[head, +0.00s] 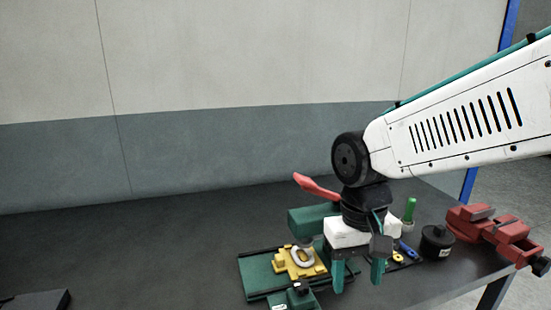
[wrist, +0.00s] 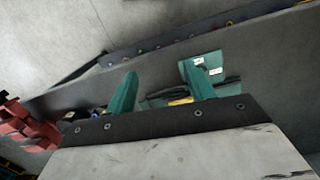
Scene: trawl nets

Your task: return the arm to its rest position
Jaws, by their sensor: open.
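My gripper (head: 358,273) hangs from the white arm above the right part of the dark workbench (head: 150,250). Its two green fingers point down and stand apart, with nothing visible between them. The fingers also show in the wrist view (wrist: 162,90), spread and empty. The arm reaches in from the right edge of the head view.
A green fixture (head: 262,275) with a yellow block (head: 290,268) and a pale ring-shaped part (head: 302,256) is left of my gripper. A red vise (head: 495,232), a black round container (head: 437,242) and a green-handled tool (head: 410,208) are right. The bench's left part is mostly clear.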

